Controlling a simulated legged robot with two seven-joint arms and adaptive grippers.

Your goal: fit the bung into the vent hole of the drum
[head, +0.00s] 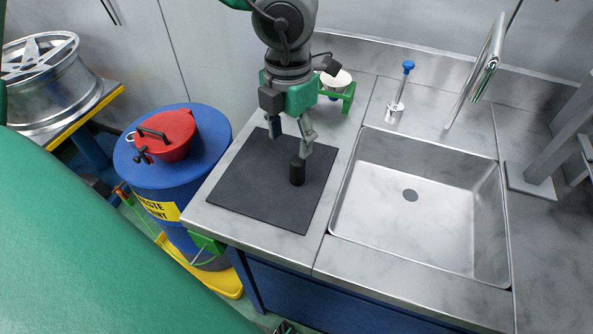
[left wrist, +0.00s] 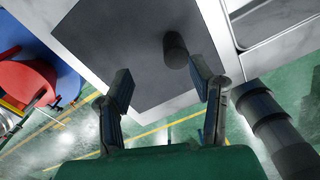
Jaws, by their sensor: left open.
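The bung, a small black cylinder (head: 297,171), stands upright on a dark mat (head: 258,192) on the metal counter. It also shows in the left wrist view (left wrist: 175,49), beyond the fingertips and closer to the right-hand finger. My left gripper (head: 291,138) is open and empty over the mat, with one finger close to the bung's top; I cannot tell whether they touch. The drum (head: 215,143) is blue with a yellow waste paint label and stands left of the counter. A red funnel-like lid (head: 178,135) sits on its top. I cannot make out the vent hole. My right gripper is not in view.
A steel sink (head: 430,215) is right of the mat, with a tap (head: 487,62) and a blue-topped dispenser (head: 405,82) behind it. A white bowl in a green holder (head: 343,90) is at the back. A wheel rim (head: 48,85) lies far left.

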